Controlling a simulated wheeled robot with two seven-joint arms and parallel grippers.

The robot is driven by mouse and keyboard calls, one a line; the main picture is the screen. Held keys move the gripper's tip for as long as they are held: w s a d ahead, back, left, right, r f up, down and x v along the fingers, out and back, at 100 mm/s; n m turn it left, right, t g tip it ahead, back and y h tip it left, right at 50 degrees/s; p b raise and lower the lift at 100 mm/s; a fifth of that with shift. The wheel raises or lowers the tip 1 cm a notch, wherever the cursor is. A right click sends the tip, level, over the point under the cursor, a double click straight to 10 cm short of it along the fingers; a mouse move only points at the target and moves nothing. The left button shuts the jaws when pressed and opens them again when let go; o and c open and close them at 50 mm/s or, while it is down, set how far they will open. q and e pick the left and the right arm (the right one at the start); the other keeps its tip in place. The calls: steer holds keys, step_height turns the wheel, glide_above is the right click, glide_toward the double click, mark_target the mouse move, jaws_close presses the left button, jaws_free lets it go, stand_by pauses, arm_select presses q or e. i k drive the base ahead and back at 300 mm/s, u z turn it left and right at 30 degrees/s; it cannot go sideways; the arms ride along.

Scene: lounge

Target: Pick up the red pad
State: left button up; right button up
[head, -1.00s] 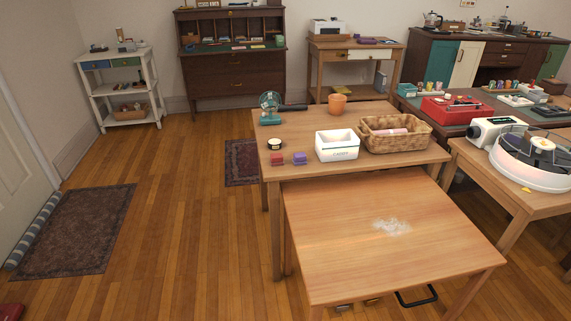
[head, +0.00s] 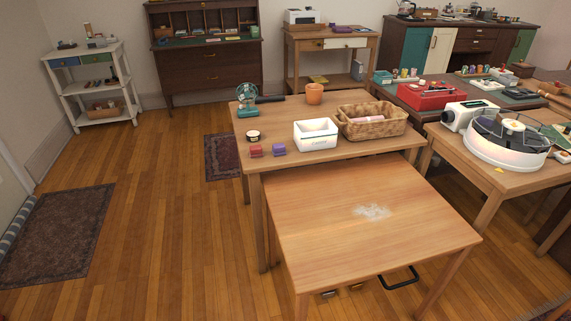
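A small red pad (head: 256,151) sits near the front left corner of the rear wooden table (head: 350,156). A purple pad (head: 279,149) of similar size sits just to its right, a little apart from it. Neither of my grippers shows in the head view, so whether they are open or shut is hidden.
On the same table are a small round tin (head: 253,135), a teal fan-like device (head: 247,100), an orange pot (head: 314,93), a white box (head: 316,134) and a wicker basket (head: 371,121). A lower table (head: 340,240) with white powder (head: 372,211) stands in front.

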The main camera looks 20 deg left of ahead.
mark_target(256, 151)
steer(key=u, duration=2)
steer(key=i, duration=2.55)
steer(key=z, duration=2.6)
